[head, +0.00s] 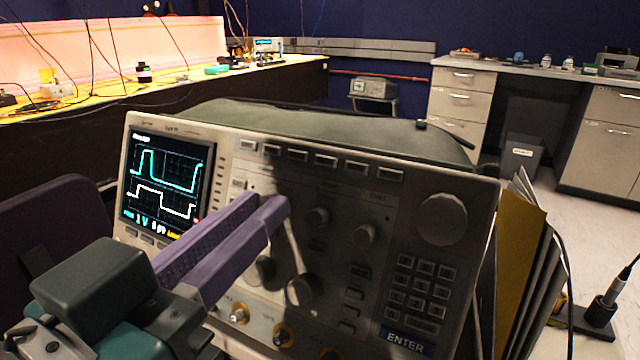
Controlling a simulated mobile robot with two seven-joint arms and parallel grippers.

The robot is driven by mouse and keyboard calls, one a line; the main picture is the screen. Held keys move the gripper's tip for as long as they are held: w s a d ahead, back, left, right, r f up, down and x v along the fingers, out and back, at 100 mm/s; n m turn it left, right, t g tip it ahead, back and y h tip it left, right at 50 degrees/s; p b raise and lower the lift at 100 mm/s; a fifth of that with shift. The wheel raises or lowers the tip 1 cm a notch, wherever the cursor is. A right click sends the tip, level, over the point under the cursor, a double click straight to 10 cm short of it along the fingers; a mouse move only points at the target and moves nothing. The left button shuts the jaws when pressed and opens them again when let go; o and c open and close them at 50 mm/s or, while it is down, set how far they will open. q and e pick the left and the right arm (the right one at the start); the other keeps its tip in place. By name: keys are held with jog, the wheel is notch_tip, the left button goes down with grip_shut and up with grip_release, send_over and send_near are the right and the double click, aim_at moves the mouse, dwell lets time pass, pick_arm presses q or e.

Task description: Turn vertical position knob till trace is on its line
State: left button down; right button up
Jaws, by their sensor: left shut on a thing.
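The oscilloscope (340,180) stands tilted in the middle, front panel facing me. Its screen (160,185) shows a cyan trace in the upper part and a white trace below it, over a faint grid. I cannot tell which grid line is the trace's own. My left gripper (268,206) reaches in from the lower left with purple fingers, tips at the front panel right of the screen. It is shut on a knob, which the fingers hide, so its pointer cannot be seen. My right gripper is not in view.
Other knobs stand close by: small ones (319,217) and (365,233), a larger knob (303,290) below the fingers, and a big dial (443,220). A keypad (416,285) is at lower right. Yellow folders (520,265) lean at the right side.

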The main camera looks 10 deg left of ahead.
pick_arm(q)
jog(key=m+h+p, duration=0.1)
jog(key=m, duration=0.1)
jog(key=m+g+h+p, duration=0.1)
jog(key=m+p, duration=0.1)
jog(key=m, duration=0.1)
jog(key=m+h+p, duration=0.1)
jog(key=m+p, duration=0.1)
jog(key=m, duration=0.1)
jog(key=shift+w+a+r+g+h, duration=0.15)
jog(key=shift+a+r+g+h, duration=0.15)
jog(key=shift+h, duration=0.1)
jog(key=shift+a+f+m+g+h+p, duration=0.1)
jog(key=shift+m+g+h+p, duration=0.35)
jog(key=shift+m+p, duration=0.65)
jog(key=shift+m+g+h+p, duration=0.35)
jog(key=shift+m+g+p, duration=0.2)
jog(key=shift+m, duration=1.15)
jog(key=c, duration=0.8)
grip_release()
jog(key=shift+c, duration=0.2)
jog(key=f+v, duration=0.1)
jog(key=v, duration=0.8)
jog(key=shift+s+a+r, duration=0.25)
jog(key=shift+s+r, duration=0.1)
jog(key=shift+r, duration=0.2)
